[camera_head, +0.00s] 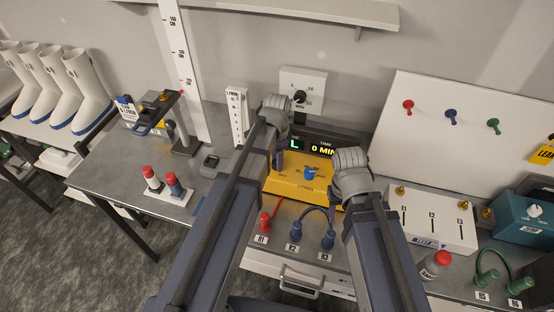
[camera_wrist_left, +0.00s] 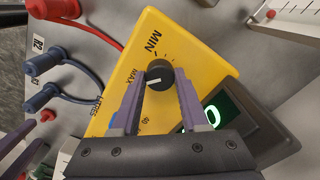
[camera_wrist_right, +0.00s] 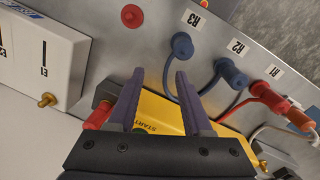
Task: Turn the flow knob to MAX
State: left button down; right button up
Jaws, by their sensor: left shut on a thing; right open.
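The yellow pump unit (camera_head: 290,185) sits mid-bench with a lit display (camera_head: 310,147) behind its sloped panel. In the left wrist view the black flow knob (camera_wrist_left: 163,69) stands on the yellow panel (camera_wrist_left: 190,45), between MIN and MAX lettering. Its white pointer line faces the MAX side. My left gripper (camera_wrist_left: 158,90) is closed around the knob, one finger on each side; in the head view it is over the unit's left part (camera_head: 278,160), hiding the knob. My right gripper (camera_wrist_right: 160,76) is open and empty, above the bench near the unit's START lettering.
Red and blue plugs with cables (camera_head: 297,235) stand at the unit's front edge. A white box with brass terminals (camera_head: 430,222) is to the right, with a teal box (camera_head: 525,219) beyond.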

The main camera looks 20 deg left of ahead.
pick_arm(q)
jog(key=shift+m, duration=0.5)
jog(key=shift+c, duration=2.1)
grip_release()
jog(key=shift+r, duration=0.15)
notch_tip(320, 180, up, 8)
jog(key=p, duration=0.8)
jog(key=shift+f, duration=0.2)
jog(key=shift+s+f, duration=0.1)
